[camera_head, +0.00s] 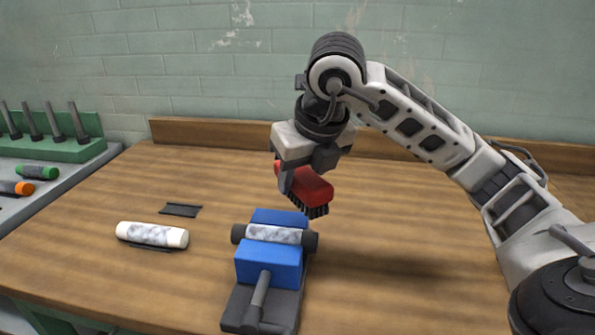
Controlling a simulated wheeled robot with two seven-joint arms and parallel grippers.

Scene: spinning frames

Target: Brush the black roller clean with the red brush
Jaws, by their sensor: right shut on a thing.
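The black roller (311,242) lies across a blue holder (270,263), its black ends sticking out on both sides. Its middle part is covered with whitish-grey fluff. My right gripper (303,175) is shut on the red brush (308,188). The brush is tilted, with its black bristles facing down, above and slightly behind the right end of the roller. The bristles look apart from the roller. My left gripper is not in view.
A white roller (152,235) with grey patches lies at left, near an empty dark cradle (181,210). A grey tray (40,205) holds green (37,172) and orange-ended (16,188) rollers beside a green rack (60,150) of dark pegs.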

